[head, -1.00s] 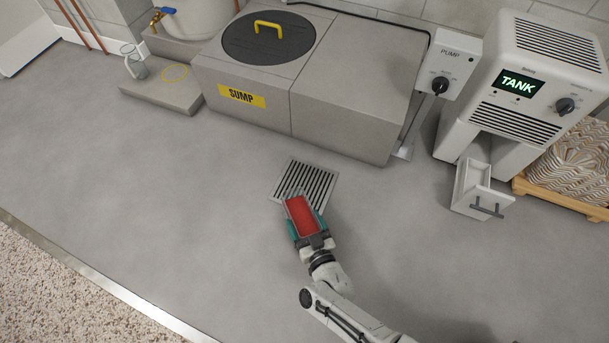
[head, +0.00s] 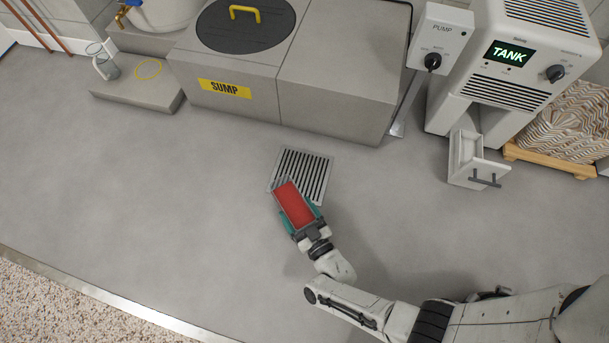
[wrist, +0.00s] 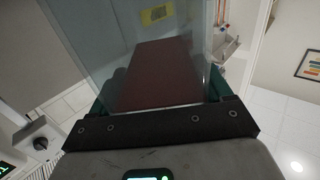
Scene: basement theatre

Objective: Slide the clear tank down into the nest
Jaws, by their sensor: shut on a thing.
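The clear tank shows in the wrist view (wrist: 150,22) as a see-through box with a dark red panel in or behind it. In the head view its place is a red block (head: 293,203) with faint clear edges. My gripper (head: 302,217), with teal fingers, is shut on it and holds it over the near edge of the floor drain. A small white open-topped drawer with a dark handle (head: 478,170), probably the nest, stands at right, in front of the white machine (head: 525,60) whose display reads TANK. The gripper is well left of it.
A slotted drain (head: 320,178) lies in the grey floor. The grey sump box (head: 335,105) and the pump control box (head: 442,35) stand behind. A low step with a jug (head: 103,65) is at far left. A wooden pallet (head: 550,160) is right. Floor between gripper and drawer is clear.

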